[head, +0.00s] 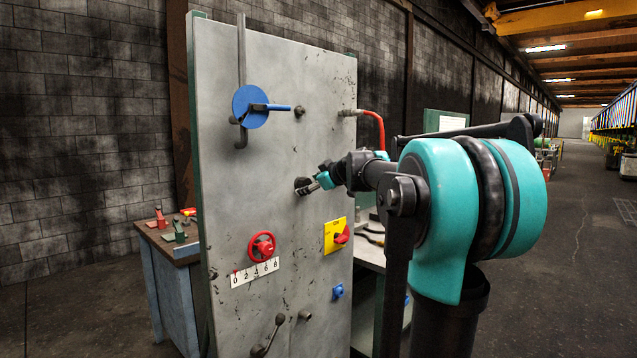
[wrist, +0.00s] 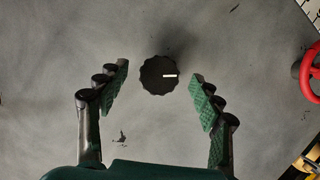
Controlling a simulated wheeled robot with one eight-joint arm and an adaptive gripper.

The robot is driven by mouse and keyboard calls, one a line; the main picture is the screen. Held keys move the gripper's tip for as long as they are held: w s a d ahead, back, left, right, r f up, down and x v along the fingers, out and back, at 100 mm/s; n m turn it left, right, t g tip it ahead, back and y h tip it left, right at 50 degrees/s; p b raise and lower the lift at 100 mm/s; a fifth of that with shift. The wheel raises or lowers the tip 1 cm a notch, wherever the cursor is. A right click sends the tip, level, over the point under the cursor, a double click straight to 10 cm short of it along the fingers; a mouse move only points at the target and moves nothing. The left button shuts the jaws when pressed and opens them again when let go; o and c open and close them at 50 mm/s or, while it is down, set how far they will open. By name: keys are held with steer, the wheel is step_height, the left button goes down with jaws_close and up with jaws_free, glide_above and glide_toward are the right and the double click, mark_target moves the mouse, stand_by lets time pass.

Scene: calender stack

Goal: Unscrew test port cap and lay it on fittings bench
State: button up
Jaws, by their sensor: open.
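The test port cap appears to be the round black knob with a scalloped rim and a white mark (wrist: 158,76) on the grey panel (head: 270,130). In the head view the cap (head: 301,183) is partly hidden by my fingers. My gripper (head: 308,188) is in front of the panel at the cap. In the wrist view my gripper (wrist: 161,82) is open, with one green-padded finger on each side of the cap and gaps showing on both sides. A bench with red and green items (head: 182,258) stands left of the panel; I cannot tell if it is the fittings bench.
Another bench (head: 369,252) is partly behind the panel. Open floor lies right.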

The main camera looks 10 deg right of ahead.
steer(key=shift+x, duration=1.05)
steer(key=shift+c, duration=0.6)
steer(key=c, duration=1.2)
steer(key=shift+o, duration=0.2)
steer(key=shift+n+t+h, duration=0.3)
steer(key=shift+n+t, duration=0.1)
steer(key=shift+n, duration=0.4)
steer(key=shift+n+t+h, duration=0.3)
steer(key=shift+n+t, duration=0.1)
steer(key=shift+n, duration=0.4)
